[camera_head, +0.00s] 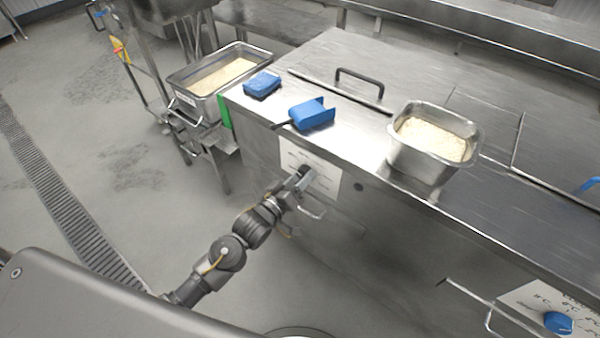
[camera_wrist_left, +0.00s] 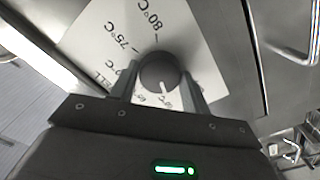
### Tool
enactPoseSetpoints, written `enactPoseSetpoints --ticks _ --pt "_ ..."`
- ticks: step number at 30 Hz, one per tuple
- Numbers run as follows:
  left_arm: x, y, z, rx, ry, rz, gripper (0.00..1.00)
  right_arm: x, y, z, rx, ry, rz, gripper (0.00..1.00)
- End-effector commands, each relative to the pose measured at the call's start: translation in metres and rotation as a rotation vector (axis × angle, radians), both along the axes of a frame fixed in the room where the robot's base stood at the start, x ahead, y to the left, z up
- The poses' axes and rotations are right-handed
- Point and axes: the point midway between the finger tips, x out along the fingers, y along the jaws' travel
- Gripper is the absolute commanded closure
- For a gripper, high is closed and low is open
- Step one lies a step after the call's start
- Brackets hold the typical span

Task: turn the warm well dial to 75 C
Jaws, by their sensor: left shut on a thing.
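The warm well dial (camera_wrist_left: 158,68) is a dark round knob on a white label plate (camera_wrist_left: 185,30), fixed to the counter's front. In the head view the plate (camera_head: 328,184) shows, with the dial mostly hidden by my gripper. My left gripper (camera_head: 302,176) is at the dial. In the left wrist view its two fingers (camera_wrist_left: 160,88) stand on either side of the knob, shut on it. The knob's white pointer line points towards the gripper palm, away from the 75°C and 80°C marks. Lower marks are partly hidden by the fingers. My right gripper is out of view.
A metal pan of rice (camera_head: 436,142) stands on the counter near its front edge. A blue scoop (camera_head: 312,114) and a blue sponge-like block (camera_head: 262,84) lie to its left. Another rice pan (camera_head: 190,102) stands left of the counter. A blue dial (camera_head: 558,322) is at lower right.

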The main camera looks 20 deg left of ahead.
Motion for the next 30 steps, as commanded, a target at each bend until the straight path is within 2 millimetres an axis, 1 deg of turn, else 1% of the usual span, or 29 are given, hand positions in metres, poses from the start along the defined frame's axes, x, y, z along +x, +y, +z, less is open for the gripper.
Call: enactPoseSetpoints --ticks 1,6,30 --pt "0.0 0.0 0.003 0.04 -0.014 -0.001 0.76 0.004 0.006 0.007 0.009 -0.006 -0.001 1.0" --pt "0.0 0.0 0.002 0.189 -0.074 0.0 0.76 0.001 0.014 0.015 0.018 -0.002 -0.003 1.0" --pt "0.001 0.0 0.002 0.896 -0.356 0.0 0.76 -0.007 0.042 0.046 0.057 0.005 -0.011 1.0"
